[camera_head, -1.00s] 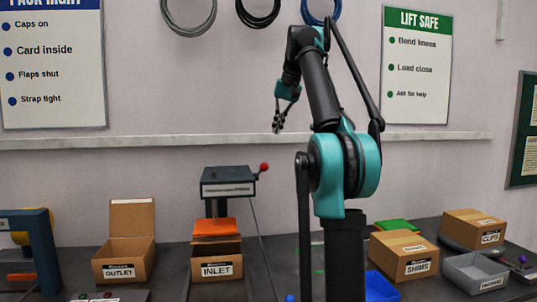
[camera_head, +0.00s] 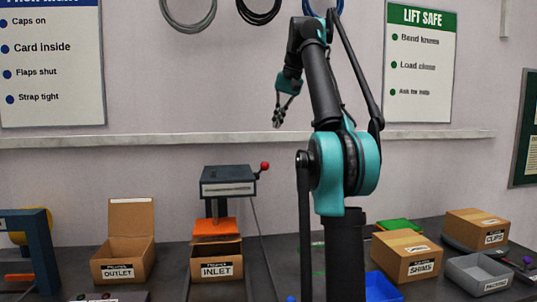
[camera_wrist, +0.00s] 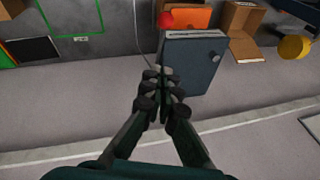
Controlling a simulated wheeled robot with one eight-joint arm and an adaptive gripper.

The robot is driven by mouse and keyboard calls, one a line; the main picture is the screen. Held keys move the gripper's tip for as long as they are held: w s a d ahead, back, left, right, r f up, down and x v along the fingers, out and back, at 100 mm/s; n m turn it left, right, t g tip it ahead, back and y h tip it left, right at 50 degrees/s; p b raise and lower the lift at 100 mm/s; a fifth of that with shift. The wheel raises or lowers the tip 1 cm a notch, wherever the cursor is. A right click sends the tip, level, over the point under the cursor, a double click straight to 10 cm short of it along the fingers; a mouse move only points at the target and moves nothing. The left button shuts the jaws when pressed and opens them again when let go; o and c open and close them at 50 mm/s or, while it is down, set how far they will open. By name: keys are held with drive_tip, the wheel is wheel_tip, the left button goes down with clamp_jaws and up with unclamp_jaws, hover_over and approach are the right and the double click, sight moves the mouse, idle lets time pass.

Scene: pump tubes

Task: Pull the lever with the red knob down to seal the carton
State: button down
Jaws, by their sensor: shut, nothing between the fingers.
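The red knob (camera_head: 265,166) sits at the end of a short lever on the right side of the dark press head (camera_head: 228,183). It also shows in the wrist view (camera_wrist: 165,20), beside the dark press head (camera_wrist: 196,62). An orange plate (camera_head: 216,228) is below the head, just above the open carton marked INLET (camera_head: 217,269). My gripper (camera_head: 277,123) is in the air, above and a little right of the knob in the head view, and not touching it. In the wrist view my gripper (camera_wrist: 164,80) has its fingers together, empty, over the press head's near edge.
A carton marked OUTLET (camera_head: 123,263) stands open at the left. SHIMS (camera_head: 406,258) and CLIPS (camera_head: 477,231) boxes and a grey bin (camera_head: 478,274) stand at the right. A wall ledge (camera_head: 150,141) runs behind. A cable hangs beside the press.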

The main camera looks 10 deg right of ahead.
drive_tip(key=a+f, duration=0.3)
drive_tip(key=f, duration=0.8)
drive_tip(key=shift+w, duration=0.2)
drive_tip(key=shift+f, duration=0.1)
drive_tip(key=shift+s+f+t, duration=0.3)
drive_tip(key=shift+s+f, duration=0.15)
drive_tip(key=shift+f, duration=0.2)
wheel_tip(320, 180, down, 23)
drive_tip(key=s+n+t, duration=0.1)
drive_tip(key=t, duration=0.7)
drive_tip(key=shift+s+f, duration=0.2)
drive_tip(key=shift+s, duration=0.2)
drive_tip(key=shift+f, duration=0.1)
